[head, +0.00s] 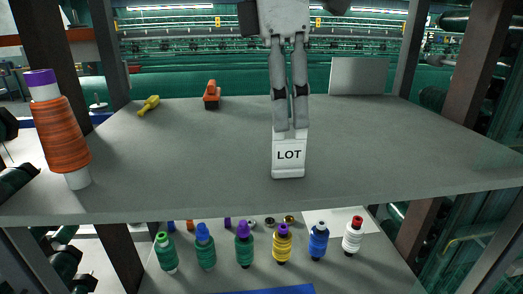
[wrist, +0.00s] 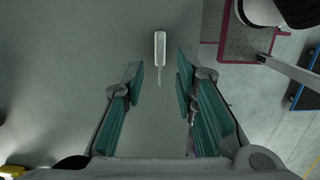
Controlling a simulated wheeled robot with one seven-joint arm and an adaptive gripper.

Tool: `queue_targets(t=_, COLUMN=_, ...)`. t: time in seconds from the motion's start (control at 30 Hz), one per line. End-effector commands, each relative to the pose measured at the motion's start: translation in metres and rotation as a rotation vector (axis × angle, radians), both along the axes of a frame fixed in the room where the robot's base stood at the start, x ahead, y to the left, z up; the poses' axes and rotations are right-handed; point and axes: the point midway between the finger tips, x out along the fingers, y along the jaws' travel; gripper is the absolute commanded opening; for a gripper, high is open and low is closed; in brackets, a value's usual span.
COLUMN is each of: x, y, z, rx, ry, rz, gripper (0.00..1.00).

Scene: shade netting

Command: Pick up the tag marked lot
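The tag marked LOT (head: 288,156) is a small white upright piece with black letters, near the front middle of the grey shelf top. In the wrist view the white tag (wrist: 160,48) shows narrow, from above, just beyond the fingertips and in line with the gap between them. My gripper (head: 291,130) points down over the tag; in the head view its fingertips overlap the tag's upper part. In the wrist view my gripper (wrist: 160,80) is open, with clear space between the fingers and nothing held.
An orange thread cone (head: 62,137) stands at the shelf's left edge. A yellow tool (head: 149,105), an orange object (head: 212,95) and a grey panel (head: 359,76) are at the back. Several thread spools, including a yellow one (head: 282,246), stand on the lower shelf. The shelf around the tag is clear.

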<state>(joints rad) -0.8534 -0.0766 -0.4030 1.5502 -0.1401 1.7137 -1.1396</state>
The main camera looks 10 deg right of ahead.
Motion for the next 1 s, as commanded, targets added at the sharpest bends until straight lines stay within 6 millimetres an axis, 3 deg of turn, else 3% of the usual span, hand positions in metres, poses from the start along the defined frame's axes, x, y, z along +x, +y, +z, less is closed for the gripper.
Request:
queue_targets(t=0.33, x=-0.001, y=-0.005, z=-0.027, rx=-0.001, ry=0.001, rz=-0.001, gripper=0.27)
queue_targets(t=0.6, x=0.0, y=-0.011, z=-0.063, rx=-0.001, ry=0.001, rz=0.001, gripper=0.27)
queue_targets(t=0.9, x=0.001, y=-0.012, z=-0.07, rx=0.0, ry=0.0, rz=-0.001, gripper=0.27)
queue_targets(t=0.93, x=0.001, y=-0.012, z=-0.07, rx=0.0, ry=0.0, rz=-0.001, gripper=0.24)
queue_targets(t=1.0, x=0.001, y=-0.012, z=-0.07, rx=0.0, ry=0.0, rz=-0.001, gripper=0.09)
